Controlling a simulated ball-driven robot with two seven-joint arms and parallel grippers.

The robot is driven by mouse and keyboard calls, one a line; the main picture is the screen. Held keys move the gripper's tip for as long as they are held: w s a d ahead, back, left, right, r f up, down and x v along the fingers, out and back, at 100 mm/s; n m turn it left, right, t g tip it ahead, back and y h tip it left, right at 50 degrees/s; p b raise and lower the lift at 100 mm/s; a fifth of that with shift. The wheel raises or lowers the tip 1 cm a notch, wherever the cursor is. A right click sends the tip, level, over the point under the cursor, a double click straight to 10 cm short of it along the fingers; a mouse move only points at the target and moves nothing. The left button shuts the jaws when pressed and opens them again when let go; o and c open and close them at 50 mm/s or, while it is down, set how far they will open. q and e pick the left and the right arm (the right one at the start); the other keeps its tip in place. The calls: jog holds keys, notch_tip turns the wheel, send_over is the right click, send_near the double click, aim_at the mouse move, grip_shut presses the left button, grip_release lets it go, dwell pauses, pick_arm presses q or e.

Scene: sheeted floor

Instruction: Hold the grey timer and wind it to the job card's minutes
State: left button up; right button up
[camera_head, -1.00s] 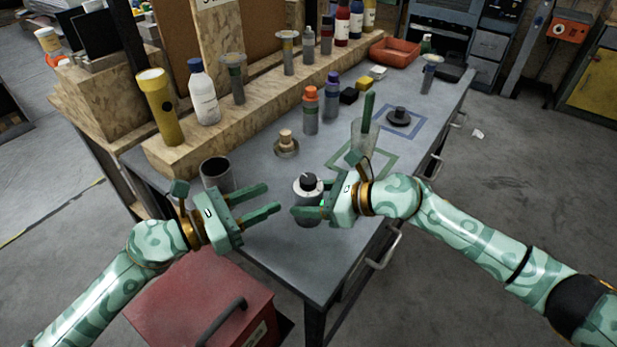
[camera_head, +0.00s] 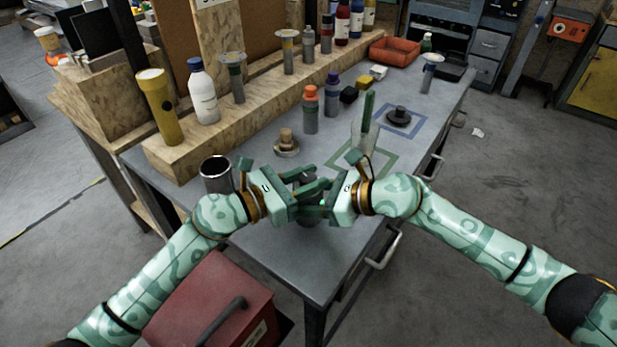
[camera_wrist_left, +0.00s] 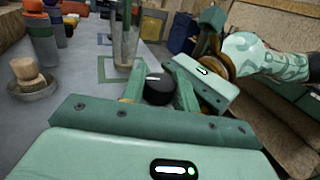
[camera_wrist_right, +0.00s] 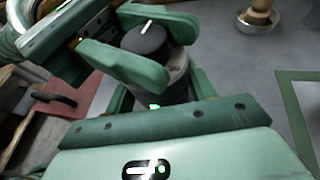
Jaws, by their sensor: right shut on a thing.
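The grey timer (camera_wrist_right: 176,72) stands upright on the bench, its black knob (camera_wrist_right: 146,40) on top with a white pointer mark. My right gripper (camera_head: 316,208) is shut on the timer's body from the right. My left gripper (camera_head: 318,177) is at the knob, one finger on each side; it looks open, with the knob close between the fingers in the left wrist view (camera_wrist_left: 158,90). In the head view the grippers hide most of the timer. The dial's minute marks are too small to read, and no readable job card shows.
A dark metal cup (camera_head: 216,174) stands left of my left gripper. A red box (camera_head: 210,310) is below the front edge.

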pick_arm(q)
jog(key=shift+a+m+g+h, duration=0.1)
jog(key=shift+m+g+h, duration=0.8)
jog(key=shift+m+g, duration=0.85)
jog(key=shift+n+g, duration=0.25)
jog(key=o, duration=0.7)
jog(key=v, duration=1.2)
